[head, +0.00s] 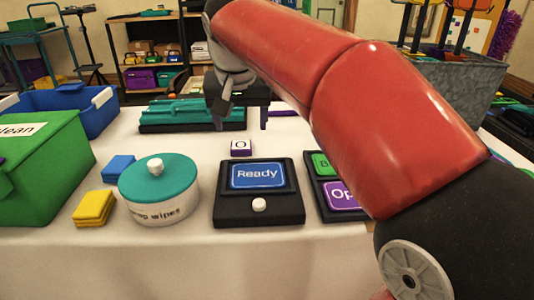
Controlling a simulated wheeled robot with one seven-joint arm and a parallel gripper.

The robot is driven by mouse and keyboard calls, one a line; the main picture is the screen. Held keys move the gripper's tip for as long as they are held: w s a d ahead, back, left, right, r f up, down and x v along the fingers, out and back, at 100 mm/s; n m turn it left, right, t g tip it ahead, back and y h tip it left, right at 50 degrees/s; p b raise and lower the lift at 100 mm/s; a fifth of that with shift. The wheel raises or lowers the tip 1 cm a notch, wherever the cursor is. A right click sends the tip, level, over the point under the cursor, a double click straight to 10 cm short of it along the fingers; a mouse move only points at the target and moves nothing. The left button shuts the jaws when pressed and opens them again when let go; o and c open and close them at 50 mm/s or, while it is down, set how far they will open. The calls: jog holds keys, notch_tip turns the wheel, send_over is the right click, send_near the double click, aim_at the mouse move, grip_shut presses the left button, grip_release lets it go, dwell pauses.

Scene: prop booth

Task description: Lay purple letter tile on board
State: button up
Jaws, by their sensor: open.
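A dark panel (317,188) with green and purple labelled plates is partly hidden by my arm. I cannot tell which thing is the board.
The "Ready" device (259,209), a round teal-lidded wipes tub (159,190), yellow (93,209) and blue (118,168) cloths and a green bin (42,170) stand on the table (170,255). A teal rack (180,116) lies behind. My arm hides much of the right side.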

aim_at(241, 145)
jog(key=shift+f, duration=0.4)
jog(key=x, duration=0.4)
jog(key=b+x, duration=0.1)
jog(key=x, duration=0.2)
jog(key=shift+w+a, duration=0.25)
jog(key=shift+w, duration=0.2)
jog(key=shift+r, duration=0.1)
jog(key=c, duration=1.1)
jog(key=shift+r, duration=0.1)
